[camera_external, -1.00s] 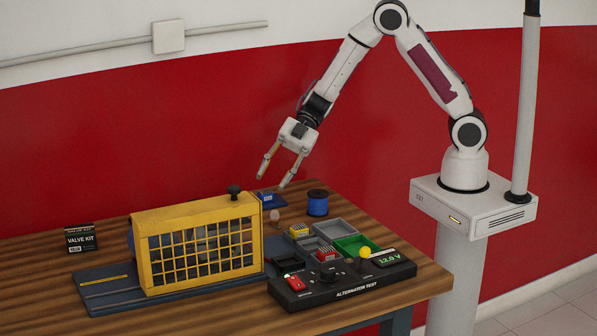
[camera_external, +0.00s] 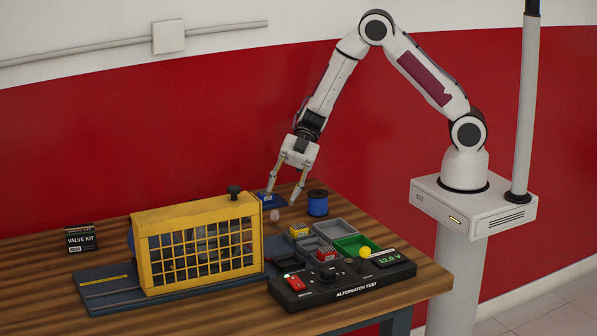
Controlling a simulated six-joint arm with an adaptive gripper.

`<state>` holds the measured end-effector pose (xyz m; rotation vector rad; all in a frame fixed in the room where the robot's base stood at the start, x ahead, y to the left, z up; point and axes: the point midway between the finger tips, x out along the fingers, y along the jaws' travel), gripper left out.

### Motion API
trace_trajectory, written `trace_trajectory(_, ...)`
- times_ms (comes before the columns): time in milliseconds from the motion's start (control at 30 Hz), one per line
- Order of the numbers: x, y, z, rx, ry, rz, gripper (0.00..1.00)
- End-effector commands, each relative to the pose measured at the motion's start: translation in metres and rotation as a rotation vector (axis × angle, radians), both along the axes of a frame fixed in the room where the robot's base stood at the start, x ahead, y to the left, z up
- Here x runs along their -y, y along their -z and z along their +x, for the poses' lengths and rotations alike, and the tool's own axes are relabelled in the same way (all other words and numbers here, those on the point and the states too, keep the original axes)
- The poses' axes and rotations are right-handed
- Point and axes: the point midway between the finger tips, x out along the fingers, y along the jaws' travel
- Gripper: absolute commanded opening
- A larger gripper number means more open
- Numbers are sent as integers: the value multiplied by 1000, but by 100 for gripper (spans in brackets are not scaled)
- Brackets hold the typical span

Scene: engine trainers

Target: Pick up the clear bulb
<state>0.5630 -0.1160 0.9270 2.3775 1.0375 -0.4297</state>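The clear bulb (camera_external: 275,215) looks like a small, pale, pinkish glassy thing. It is on the wooden table just right of the yellow cage's upper right corner. My gripper (camera_external: 281,198) is open with nothing between its fingers, pointing down. Its fingertips are close above and behind the bulb in the picture. I cannot tell the exact gap in depth, and no contact is visible.
A blue block (camera_external: 271,201) and a blue spool (camera_external: 317,203) are close to my fingers. The yellow cage (camera_external: 198,247) stands left. Small trays (camera_external: 341,229), a green tray (camera_external: 368,243) and the alternator test panel (camera_external: 345,285) are in front. Bare table (camera_external: 115,243) shows at left.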

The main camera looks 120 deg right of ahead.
Motion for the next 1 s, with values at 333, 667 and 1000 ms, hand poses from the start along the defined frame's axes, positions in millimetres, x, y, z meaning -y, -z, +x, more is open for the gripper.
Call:
trace_trajectory(333,-6,5,6,-1,1,0,36)
trace_trajectory(667,-12,11,11,-2,0,0,36)
trace_trajectory(1000,-34,30,31,-1,-2,0,36)
